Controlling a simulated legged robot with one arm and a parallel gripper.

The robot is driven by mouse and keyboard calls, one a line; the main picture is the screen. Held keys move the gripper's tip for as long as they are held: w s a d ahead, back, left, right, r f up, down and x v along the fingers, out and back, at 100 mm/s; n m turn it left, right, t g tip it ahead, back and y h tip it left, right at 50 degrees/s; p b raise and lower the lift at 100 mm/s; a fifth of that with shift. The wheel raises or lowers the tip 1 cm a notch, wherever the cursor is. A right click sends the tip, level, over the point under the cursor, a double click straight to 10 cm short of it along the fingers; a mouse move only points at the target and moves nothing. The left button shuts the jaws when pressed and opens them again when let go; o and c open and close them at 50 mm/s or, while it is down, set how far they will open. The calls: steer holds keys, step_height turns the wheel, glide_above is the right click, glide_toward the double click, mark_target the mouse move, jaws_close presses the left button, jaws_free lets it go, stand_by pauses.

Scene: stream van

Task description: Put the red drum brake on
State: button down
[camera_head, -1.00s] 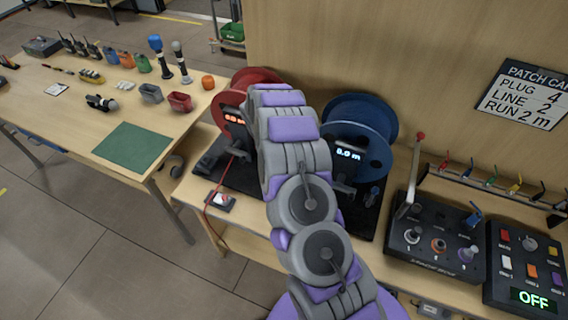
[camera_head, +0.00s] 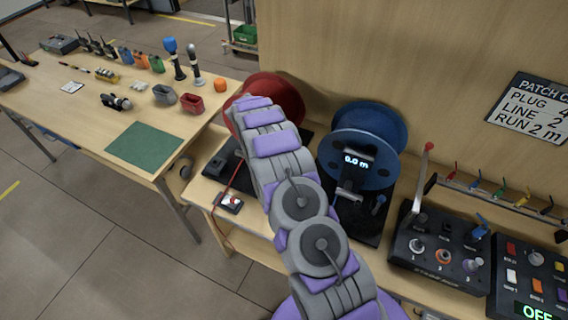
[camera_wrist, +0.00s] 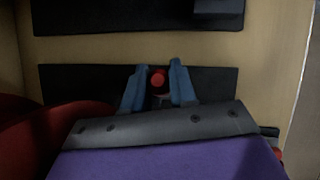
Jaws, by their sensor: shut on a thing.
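The red drum (camera_head: 275,98) stands on the bench's left part, partly hidden behind my arm. Its curved red side (camera_wrist: 38,135) also shows in the wrist view, at the left. In the wrist view my gripper (camera_wrist: 158,68) has its two blue fingers closed about a small red round knob (camera_wrist: 158,79), which looks like the end of the red drum's brake lever. The lever's lower part is hidden by the gripper body. In the head view my arm hides the gripper, the knob and the red drum's display.
The blue drum (camera_head: 371,125) stands to the right, its display reading 0.0 m. A switch panel (camera_head: 440,252) and a panel reading OFF (camera_head: 530,275) are farther right. A side table with a green mat (camera_head: 145,146) is at left.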

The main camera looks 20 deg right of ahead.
steer(key=c, duration=1)
jaws_free()
steer(key=shift+o, duration=0.2)
steer(key=shift+r, duration=0.1)
step_height(320, 180, up, 4)
steer(key=shift+f, duration=0.2)
steer(key=s+a+r, duration=0.1)
steer(key=s+a, duration=0.1)
steer(key=s, duration=1.3)
steer(key=shift+s+a+p, duration=0.25)
steer(key=shift+s+p, duration=0.1)
steer(key=shift+p, duration=0.05)
